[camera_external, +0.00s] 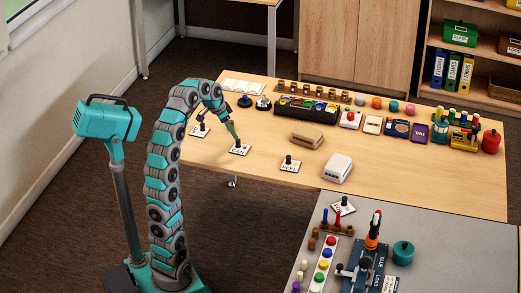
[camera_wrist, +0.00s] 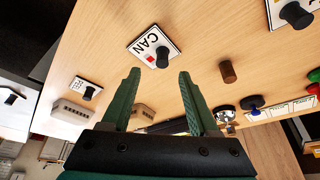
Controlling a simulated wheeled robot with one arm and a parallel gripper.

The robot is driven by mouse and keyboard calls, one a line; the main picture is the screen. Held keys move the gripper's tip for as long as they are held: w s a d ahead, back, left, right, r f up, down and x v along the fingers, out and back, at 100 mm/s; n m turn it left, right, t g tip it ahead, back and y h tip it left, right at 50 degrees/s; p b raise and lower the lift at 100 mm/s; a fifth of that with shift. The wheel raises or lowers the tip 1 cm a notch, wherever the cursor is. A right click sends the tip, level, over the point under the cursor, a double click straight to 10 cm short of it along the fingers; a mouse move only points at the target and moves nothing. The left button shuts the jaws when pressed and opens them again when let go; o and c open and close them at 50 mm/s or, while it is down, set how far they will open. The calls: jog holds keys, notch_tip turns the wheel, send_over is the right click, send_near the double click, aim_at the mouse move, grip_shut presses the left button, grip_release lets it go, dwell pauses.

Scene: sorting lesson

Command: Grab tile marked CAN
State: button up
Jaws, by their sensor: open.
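The tile marked CAN (camera_wrist: 146,42) is a white card with black letters, a small red mark and a black knob (camera_wrist: 162,57). It lies flat on the wooden table, just beyond my fingertips in the wrist view. My gripper (camera_wrist: 159,72) has its two green fingers apart, with nothing held between them. In the external view my gripper (camera_external: 236,141) hangs low over the near edge of the table, at a tile (camera_external: 243,152) that appears to be the CAN one. Whether the fingers touch the tile or knob I cannot tell.
Similar knobbed tiles lie to the left (camera_external: 199,132) and right (camera_external: 289,166). A brown peg (camera_wrist: 228,71) stands right of my fingers in the wrist view. A tan box (camera_external: 307,135) and a white box (camera_external: 337,168) stand farther right. Bare wood surrounds the CAN tile.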

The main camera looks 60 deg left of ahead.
aim_at(240, 146)
jog(key=x, duration=0.6)
jog(key=shift+w+a+f, duration=0.15)
jog(key=shift+a+f, duration=0.1)
grip_shut()
dwell(0.4)
